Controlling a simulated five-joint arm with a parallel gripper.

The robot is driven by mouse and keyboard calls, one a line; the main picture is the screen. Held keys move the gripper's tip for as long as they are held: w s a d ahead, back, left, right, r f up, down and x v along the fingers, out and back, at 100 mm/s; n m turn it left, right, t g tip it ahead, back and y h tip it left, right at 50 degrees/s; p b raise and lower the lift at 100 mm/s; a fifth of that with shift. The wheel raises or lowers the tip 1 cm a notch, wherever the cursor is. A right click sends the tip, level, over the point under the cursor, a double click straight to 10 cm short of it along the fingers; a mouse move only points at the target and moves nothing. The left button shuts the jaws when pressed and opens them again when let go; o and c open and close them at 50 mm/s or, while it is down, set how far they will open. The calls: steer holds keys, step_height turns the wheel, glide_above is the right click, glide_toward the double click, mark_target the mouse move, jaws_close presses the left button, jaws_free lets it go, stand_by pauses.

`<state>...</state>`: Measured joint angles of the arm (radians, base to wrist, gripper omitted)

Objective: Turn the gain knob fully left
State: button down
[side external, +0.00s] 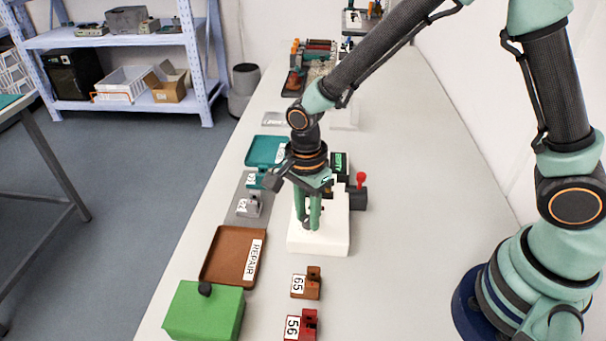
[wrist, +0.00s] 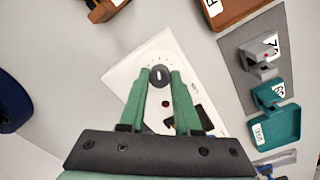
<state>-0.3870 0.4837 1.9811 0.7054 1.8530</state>
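The gain knob (wrist: 159,75) is a round dark knob with a light pointer line, on a white panel (wrist: 125,74) with tick marks around it. The pointer line runs roughly up and down in the wrist view. My gripper (wrist: 160,73) is open, with one green finger on each side of the knob; I cannot tell whether they touch it. In the side view my gripper (side external: 308,226) points down over the front of the white box (side external: 325,244), and its fingers mostly hide the knob.
A red-topped lever (side external: 361,181) and a green display (side external: 339,162) stand behind the box. A brown REPAIR tray (side external: 222,270), a green box (side external: 204,312) and numbered blocks (side external: 312,287) lie nearby.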

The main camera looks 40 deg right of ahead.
steer(key=shift+n, duration=0.4)
steer(key=n, duration=0.4)
steer(key=shift+n, duration=0.3)
steer(key=n, duration=0.6)
steer(key=shift+a+n, duration=0.1)
steer(key=shift+n, duration=0.2)
steer(key=n, duration=1.1)
steer(key=shift+n+t, duration=0.3)
steer(key=shift+n, duration=0.1)
steer(key=c, duration=0.6)
jaws_free()
